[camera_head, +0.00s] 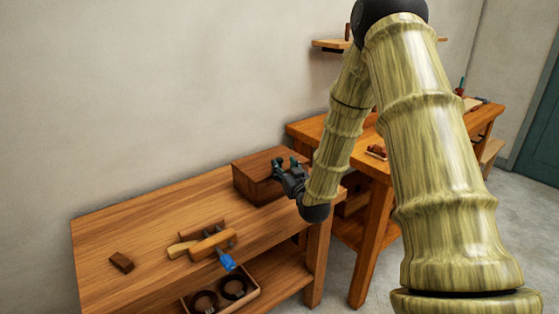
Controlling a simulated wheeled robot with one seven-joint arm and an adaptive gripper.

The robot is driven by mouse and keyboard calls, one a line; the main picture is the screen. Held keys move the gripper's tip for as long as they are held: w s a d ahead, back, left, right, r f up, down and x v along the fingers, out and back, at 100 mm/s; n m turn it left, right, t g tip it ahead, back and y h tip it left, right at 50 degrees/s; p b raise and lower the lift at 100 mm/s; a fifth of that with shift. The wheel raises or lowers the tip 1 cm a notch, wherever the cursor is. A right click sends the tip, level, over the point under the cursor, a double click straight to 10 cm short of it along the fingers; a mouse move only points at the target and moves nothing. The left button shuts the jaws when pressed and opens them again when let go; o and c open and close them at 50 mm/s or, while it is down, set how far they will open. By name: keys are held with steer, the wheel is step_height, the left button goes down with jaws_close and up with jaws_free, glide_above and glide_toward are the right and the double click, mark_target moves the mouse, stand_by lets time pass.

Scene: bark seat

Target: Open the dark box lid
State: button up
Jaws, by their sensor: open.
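The dark box (256,176) is a brown wooden box at the right end of the near workbench, by the wall. Its lid looks shut. My gripper (284,166) is open, at the box's right front side and close to its upper edge. I cannot tell whether the fingers touch the box. The gripper and arm hide part of the box's right side.
A tray (253,295) with round dark items is on the shelf below. A second bench (307,129) stands behind my arm.

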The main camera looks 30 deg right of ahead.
mark_target(281, 162)
steer(key=shift+x, duration=3.05)
jaws_close()
